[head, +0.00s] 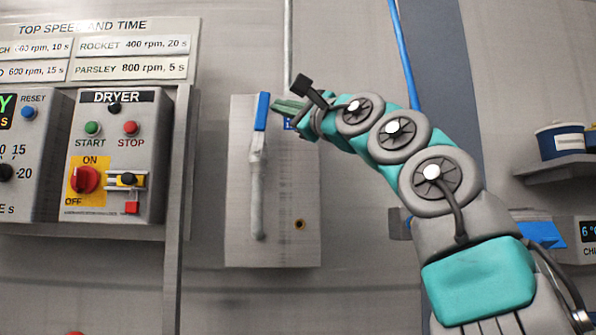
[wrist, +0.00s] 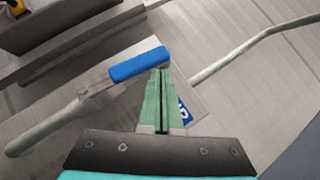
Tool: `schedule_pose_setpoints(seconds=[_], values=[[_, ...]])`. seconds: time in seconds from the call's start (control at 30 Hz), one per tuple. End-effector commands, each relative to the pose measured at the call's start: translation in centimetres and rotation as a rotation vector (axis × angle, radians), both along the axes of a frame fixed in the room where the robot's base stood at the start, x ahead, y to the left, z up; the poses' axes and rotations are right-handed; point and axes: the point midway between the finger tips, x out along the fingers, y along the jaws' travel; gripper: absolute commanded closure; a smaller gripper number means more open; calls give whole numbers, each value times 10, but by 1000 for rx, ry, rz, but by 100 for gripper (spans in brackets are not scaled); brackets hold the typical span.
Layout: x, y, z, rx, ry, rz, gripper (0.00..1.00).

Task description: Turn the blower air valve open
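The valve has a blue lever handle (head: 262,111) above a grey metal body and a grey pipe (head: 258,200) running down a metal panel. The handle stands upright, roughly in line with the pipe. In the wrist view the blue handle (wrist: 140,66) lies just beyond my fingertips. My gripper (head: 290,106) is just right of the handle, near its upper part. Its green fingers (wrist: 159,75) are together with only a thin line between them and nothing visible held. I cannot tell whether the fingertips touch the handle. A blue label beside the valve is partly hidden by my gripper.
A dryer control box (head: 115,155) with buttons and a red knob stands left of the valve panel (head: 295,200). A thin grey pipe (head: 288,45) runs down the wall above it. A shelf with a blue pot (head: 562,140) is at the right.

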Motion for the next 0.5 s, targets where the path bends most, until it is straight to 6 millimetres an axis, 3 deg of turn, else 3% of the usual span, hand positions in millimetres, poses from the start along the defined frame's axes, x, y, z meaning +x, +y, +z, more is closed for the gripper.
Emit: schedule_pose_setpoints(seconds=[0.5], values=[[-4,8,5,0,0,0,100]])
